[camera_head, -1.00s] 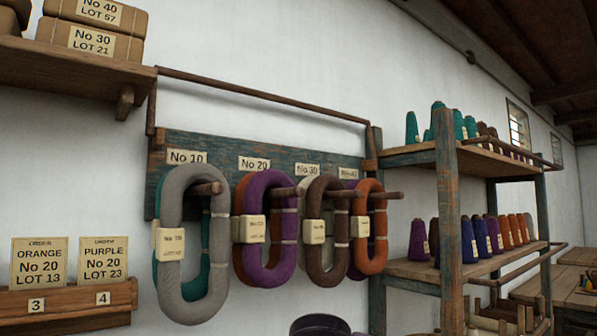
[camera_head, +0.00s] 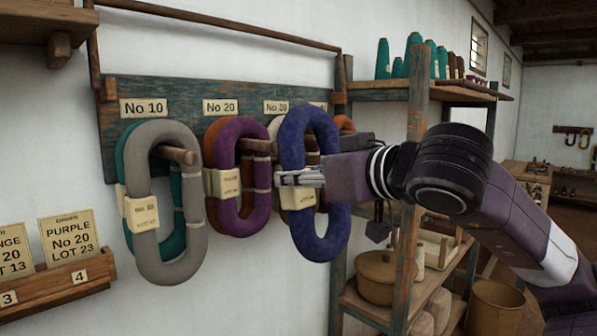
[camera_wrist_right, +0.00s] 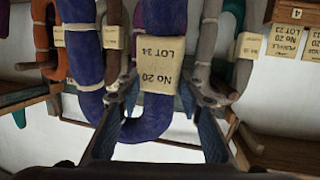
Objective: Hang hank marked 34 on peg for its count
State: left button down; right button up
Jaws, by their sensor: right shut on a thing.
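A blue hank (camera_head: 322,242) hangs upright in my right gripper (camera_head: 300,178). In the right wrist view, the gripper (camera_wrist_right: 164,96) is shut at the hank's paper band (camera_wrist_right: 160,68), which reads No 20, LOT 34, upside down. I cannot tell whether the blue hank touches anything. My left gripper is not in view.
A grey hank (camera_head: 158,270) and a teal one hang on the No 10 peg (camera_head: 175,153). A rail (camera_head: 220,22) runs above the board. Shelves with a wooden post (camera_head: 417,110), yarn cones and baskets stand right. Order cards (camera_head: 70,240) are at lower left.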

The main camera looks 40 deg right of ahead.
jog(key=a+x, duration=0.3)
jog(key=x, duration=1.1)
jog(key=shift+w+f, duration=0.35)
jog(key=shift+w, duration=0.15)
dwell(1.0)
jog(key=shift+f, duration=0.2)
dwell(0.3)
jog(key=o, duration=1.4)
jog(key=shift+r, duration=0.1)
jog(key=shift+c, duration=0.2)
jog(key=v, duration=1.2)
